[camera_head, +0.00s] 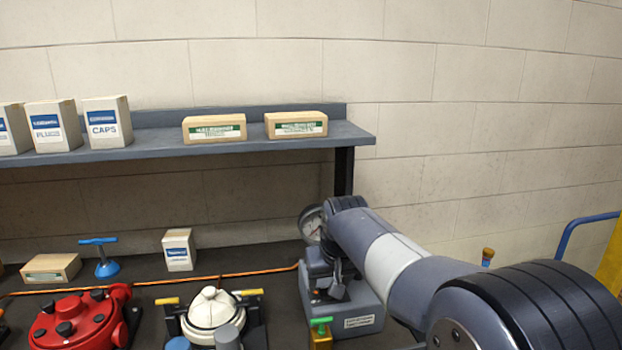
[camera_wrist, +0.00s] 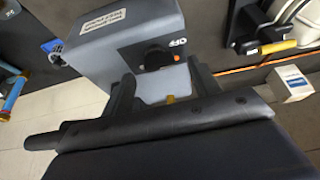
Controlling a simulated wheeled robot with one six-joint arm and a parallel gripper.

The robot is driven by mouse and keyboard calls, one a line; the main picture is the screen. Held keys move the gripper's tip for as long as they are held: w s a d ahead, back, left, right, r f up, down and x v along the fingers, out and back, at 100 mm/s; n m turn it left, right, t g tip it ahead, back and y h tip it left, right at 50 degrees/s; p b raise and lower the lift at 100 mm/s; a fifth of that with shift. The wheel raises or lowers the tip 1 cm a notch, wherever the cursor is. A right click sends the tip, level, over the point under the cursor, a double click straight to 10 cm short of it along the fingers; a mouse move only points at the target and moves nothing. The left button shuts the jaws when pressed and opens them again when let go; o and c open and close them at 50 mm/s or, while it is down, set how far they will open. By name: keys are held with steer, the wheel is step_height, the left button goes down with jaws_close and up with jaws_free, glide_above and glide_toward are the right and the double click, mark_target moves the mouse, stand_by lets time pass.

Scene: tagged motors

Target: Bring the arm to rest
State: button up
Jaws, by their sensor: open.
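My arm reaches from the lower right of the head view toward a grey box-shaped unit (camera_head: 352,301) on the dark bench. My gripper (camera_wrist: 163,88) is open in the wrist view, with its two dark fingers apart and nothing seen held between them. Beyond the fingers is the same grey unit (camera_wrist: 105,42), with a label and a black knob marked OFF (camera_wrist: 157,56). I cannot tell whether the fingers touch it. In the head view the arm's end is dark and partly hidden against the unit.
A round gauge (camera_head: 311,225) stands by the unit. A red motor housing (camera_head: 80,319) and a white domed one (camera_head: 212,309) are to the left. An orange cable (camera_head: 230,276) crosses the bench. A shelf (camera_head: 160,149) with several boxes hangs above. A blue rail (camera_head: 575,230) is at right.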

steer(key=shift+x, duration=1)
steer(key=shift+r, duration=0.1)
